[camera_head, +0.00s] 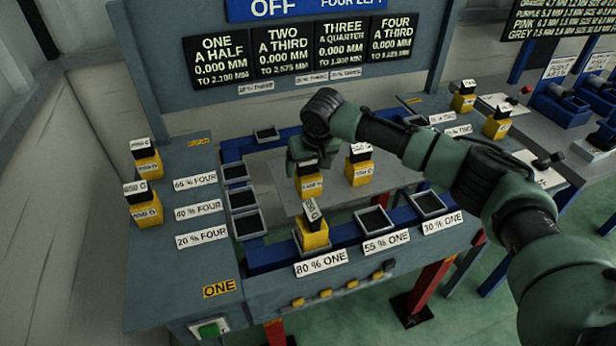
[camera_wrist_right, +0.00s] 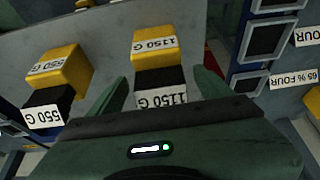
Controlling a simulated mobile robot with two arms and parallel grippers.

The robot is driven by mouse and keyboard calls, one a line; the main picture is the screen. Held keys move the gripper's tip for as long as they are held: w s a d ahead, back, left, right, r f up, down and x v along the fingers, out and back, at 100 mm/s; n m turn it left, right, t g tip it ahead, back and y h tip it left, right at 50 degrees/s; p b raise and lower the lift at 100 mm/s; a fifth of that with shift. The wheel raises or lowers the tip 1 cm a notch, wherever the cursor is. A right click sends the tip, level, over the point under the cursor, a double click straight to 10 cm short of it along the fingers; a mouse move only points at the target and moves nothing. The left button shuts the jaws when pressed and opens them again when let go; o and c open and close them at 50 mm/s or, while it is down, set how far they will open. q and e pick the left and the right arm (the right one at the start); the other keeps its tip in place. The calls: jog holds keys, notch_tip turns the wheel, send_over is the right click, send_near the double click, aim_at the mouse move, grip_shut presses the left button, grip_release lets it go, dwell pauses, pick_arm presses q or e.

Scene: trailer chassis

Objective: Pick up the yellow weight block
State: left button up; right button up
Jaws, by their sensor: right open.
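Several yellow weight blocks with black tops and white labels are in view. My right gripper (camera_head: 303,165) is open at the 1150 G yellow weight block (camera_head: 311,187) on the grey middle plate. In the right wrist view this block (camera_wrist_right: 152,42) lies between the two spread fingers of the right gripper (camera_wrist_right: 160,84), with gaps visible on both sides. Its top is partly hidden by my gripper in the head view. A second yellow block (camera_head: 359,173), labelled 550 G in the wrist view (camera_wrist_right: 65,70), stands just right of it. My left gripper is not in view.
Another yellow block (camera_head: 311,237) sits in the 80 % ONE slot at the front. Empty black trays (camera_head: 374,220) line the blue frame. Two blocks (camera_head: 146,211) stand on the left bench, and others (camera_head: 496,127) on the right.

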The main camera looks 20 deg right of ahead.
jog(key=shift+w+f, duration=0.1)
jog(key=shift+f, duration=0.1)
grip_shut()
jog(key=shift+w+r, duration=0.1)
jog(key=shift+r, duration=0.1)
